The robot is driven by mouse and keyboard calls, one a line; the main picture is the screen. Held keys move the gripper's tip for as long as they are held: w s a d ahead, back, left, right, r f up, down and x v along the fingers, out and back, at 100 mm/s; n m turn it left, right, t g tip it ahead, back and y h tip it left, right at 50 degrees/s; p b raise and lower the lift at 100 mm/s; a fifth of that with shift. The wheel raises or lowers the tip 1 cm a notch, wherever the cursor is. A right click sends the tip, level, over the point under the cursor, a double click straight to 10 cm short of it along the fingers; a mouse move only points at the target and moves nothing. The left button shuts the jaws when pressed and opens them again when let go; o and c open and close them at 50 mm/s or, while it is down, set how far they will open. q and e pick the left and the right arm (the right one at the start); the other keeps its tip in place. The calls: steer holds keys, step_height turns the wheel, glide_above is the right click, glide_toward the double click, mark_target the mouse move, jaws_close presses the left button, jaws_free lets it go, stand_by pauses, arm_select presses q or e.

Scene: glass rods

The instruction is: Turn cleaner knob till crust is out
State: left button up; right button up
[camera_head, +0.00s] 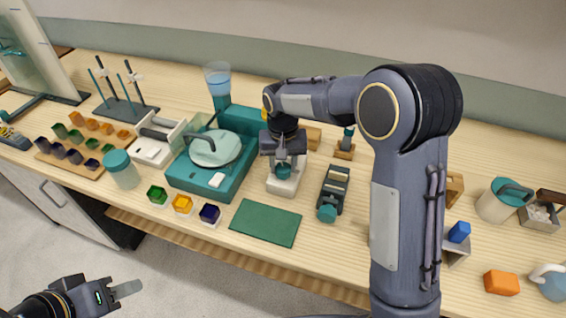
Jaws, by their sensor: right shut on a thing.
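My right arm comes in from the right, and its gripper (283,158) points down over a small white device (285,187) with a round teal knob (283,171) on it. The device appears to be the cleaner. The fingers are shut on the knob, and they and the wrist hide part of it. No crust can be made out. My left gripper (128,289) is off the front of the bench at the lower left, over the floor and away from all objects. Its fingers are seen edge-on, so their opening cannot be told.
Left of the device is a teal machine (240,170) with a round lid. A green mat (265,222) lies in front. A dark tool with a teal knob (327,213) stands to the right. Small colored cups (183,203) line the front edge. My right arm hides part of the bench.

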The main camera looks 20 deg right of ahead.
steer(key=m, duration=0.3)
steer(key=shift+r+m, duration=0.1)
steer(key=shift+m, duration=0.3)
steer(key=m+p, duration=0.1)
steer(key=m, duration=0.2)
steer(key=shift+m, duration=0.3)
steer(key=m+p, duration=0.1)
steer(key=m, duration=0.2)
steer(key=shift+m, duration=0.3)
steer(key=m+p, duration=0.1)
steer(key=m, duration=0.2)
steer(key=shift+m, duration=0.3)
steer(key=m+p, duration=0.2)
steer(key=m, duration=0.1)
steer(key=shift+r+m, duration=0.1)
steer(key=shift+m, duration=0.2)
steer(key=m+p, duration=0.2)
steer(key=m, duration=0.1)
steer(key=shift+m, duration=0.4)
steer(key=m+p, duration=0.2)
steer(key=m, duration=0.1)
steer(key=shift+m+p, duration=0.75)
steer(key=shift+m, duration=0.95)
